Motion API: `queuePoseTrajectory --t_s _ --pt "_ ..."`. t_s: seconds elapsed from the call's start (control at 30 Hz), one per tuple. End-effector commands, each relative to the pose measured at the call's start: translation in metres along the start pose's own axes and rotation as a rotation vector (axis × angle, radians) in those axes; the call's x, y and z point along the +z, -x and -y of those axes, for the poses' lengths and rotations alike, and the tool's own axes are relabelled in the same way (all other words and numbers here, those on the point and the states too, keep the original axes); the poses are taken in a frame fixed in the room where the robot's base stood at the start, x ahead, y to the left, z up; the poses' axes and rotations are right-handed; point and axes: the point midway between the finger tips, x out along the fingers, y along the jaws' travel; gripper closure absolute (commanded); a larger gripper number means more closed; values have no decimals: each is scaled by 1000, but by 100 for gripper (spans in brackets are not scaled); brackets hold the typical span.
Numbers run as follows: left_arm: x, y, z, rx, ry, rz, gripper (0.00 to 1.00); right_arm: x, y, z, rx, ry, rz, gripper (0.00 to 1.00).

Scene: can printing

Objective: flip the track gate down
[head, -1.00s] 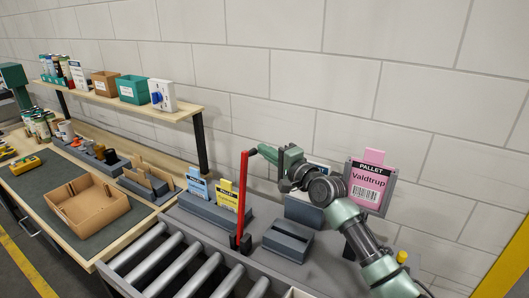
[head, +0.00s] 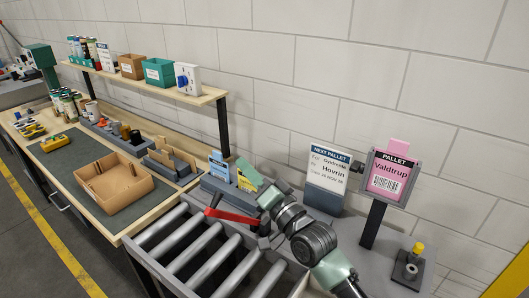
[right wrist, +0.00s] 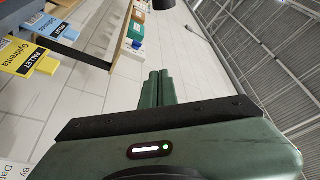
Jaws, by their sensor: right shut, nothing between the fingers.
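The track gate (head: 232,216) is a red bar with a dark end. It lies low, close to flat, across the far end of the grey roller track in the head view. My right gripper (head: 245,173) is above and behind the bar, near the yellow and blue cards, and looks apart from it. Its green fingers (right wrist: 157,88) are shut and empty in the right wrist view. My right arm hides the bar's right end and its hinge. My left gripper is not in view.
The roller track (head: 207,257) runs toward the front. Blue (head: 218,163) and yellow cards stand in a holder beside my gripper. A white "Next pallet" sign (head: 328,170) and a pink pallet card (head: 388,177) stand at right. A cardboard tray (head: 110,188) is on the bench.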

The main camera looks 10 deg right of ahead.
Motion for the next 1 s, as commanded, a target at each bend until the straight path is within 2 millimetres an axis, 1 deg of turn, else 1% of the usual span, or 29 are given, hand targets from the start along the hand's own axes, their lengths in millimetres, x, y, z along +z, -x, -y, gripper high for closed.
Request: queuePoseTrajectory --t_s 0.03,0.1,0.27,0.43,0.57,0.7,0.9,1.0 --pt "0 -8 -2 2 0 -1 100 16 6 1 -16 37 3 100" --pt "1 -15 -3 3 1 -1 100 34 13 8 -39 96 3 100" --pt "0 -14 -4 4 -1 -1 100 72 28 21 -53 130 2 100" --pt "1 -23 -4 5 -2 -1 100 117 46 22 -51 130 1 100" --pt "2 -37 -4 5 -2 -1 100 151 60 18 -54 140 2 100" --pt "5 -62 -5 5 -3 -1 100 186 73 8 -89 228 2 100" --pt "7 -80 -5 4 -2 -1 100 220 87 -2 -103 263 1 100" --pt "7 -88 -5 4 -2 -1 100 233 92 -8 -103 264 1 100"
